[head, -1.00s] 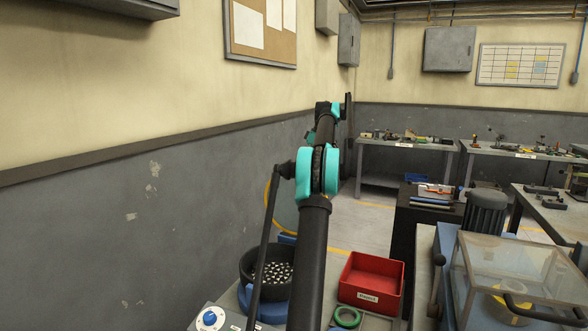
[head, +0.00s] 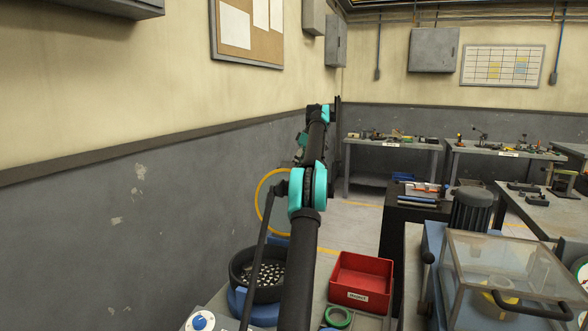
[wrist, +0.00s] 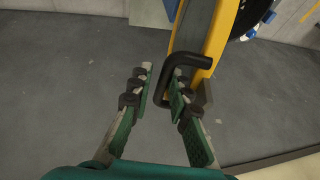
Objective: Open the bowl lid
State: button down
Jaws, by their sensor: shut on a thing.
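The bowl (head: 238,268) is dark, stands on a blue base (head: 240,305), and holds many small shiny parts. Its round lid (head: 259,196) with a yellow rim stands up behind the bowl, tilted steeply, partly hidden by my arm. In the wrist view the lid's yellow rim (wrist: 217,38) and black bent handle (wrist: 192,60) are close. My gripper (wrist: 160,92) has its fingers on either side of the handle's lower end and is shut on it. In the head view my gripper is hidden by the arm.
A red box (head: 362,283) and a green ring (head: 338,317) are right of the bowl. A blue knob (head: 199,321) is at front left. A clear-covered machine (head: 505,270) stands at right. The grey wall (head: 130,230) is close on the left.

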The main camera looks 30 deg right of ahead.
jog(key=shift+w+d+f, duration=0.25)
jog(key=shift+d+f, duration=0.05)
jog(key=shift+d, duration=0.1)
jog(key=c, duration=1.9)
grip_release()
jog(key=o, duration=0.3)
jog(key=shift+w+d+f, duration=0.15)
jog(key=shift+a+r, duration=0.2)
